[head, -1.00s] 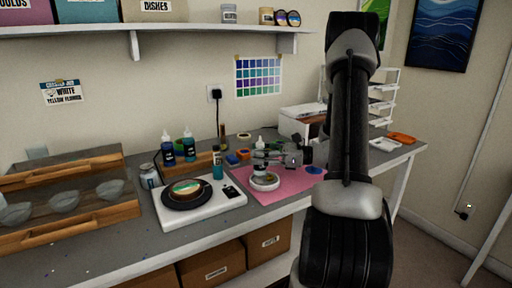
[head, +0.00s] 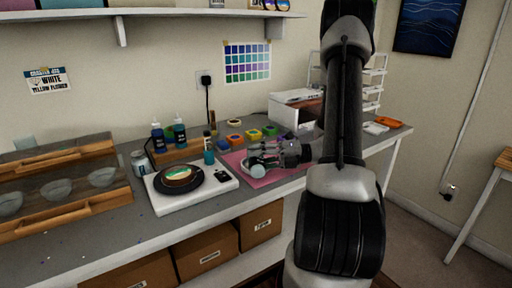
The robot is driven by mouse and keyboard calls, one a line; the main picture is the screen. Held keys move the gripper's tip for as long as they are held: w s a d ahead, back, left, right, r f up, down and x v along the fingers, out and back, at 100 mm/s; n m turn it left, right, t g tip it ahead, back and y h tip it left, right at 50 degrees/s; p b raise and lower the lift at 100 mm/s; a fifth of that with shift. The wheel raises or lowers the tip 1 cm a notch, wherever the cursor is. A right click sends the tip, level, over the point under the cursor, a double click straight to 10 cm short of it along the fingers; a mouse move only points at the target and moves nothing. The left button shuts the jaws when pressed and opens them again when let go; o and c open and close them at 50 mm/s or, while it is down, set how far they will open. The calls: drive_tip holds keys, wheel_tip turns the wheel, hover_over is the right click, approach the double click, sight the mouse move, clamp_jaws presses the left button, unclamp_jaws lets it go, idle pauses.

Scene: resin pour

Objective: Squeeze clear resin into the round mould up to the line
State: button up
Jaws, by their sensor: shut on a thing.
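My gripper (head: 272,155) is over the pink mat (head: 285,173), its fingers pointing left. It is shut on a pale bottle (head: 257,171), which seems tipped over, so that a round pale end faces me. The bottle's nozzle is hidden. The round white mould is mostly hidden behind the bottle and fingers. Its fill line and any resin in it are too small or covered to make out.
Small coloured pots (head: 236,139) line the back. A wooden tray (head: 100,205) with bowls is at left.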

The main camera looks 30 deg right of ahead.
drive_tip(key=m, duration=0.3)
drive_tip(key=shift+f, duration=0.25)
drive_tip(key=shift+r+m+g, duration=0.3)
drive_tip(key=shift+r+m, duration=0.05)
drive_tip(key=shift+m, duration=0.45)
drive_tip(key=shift+w+d+r+m+y, duration=0.1)
drive_tip(key=shift+w+r+m+y, duration=0.1)
drive_tip(key=shift+m, duration=0.3)
drive_tip(key=shift+w+r+m+y, duration=0.1)
drive_tip(key=shift+r+m, duration=0.1)
drive_tip(key=shift+m, duration=0.3)
drive_tip(key=shift+f, duration=0.95)
drive_tip(key=shift+s, duration=0.1)
drive_tip(key=shift+o, duration=0.6)
drive_tip(key=c, duration=0.4)
idle(0.8)
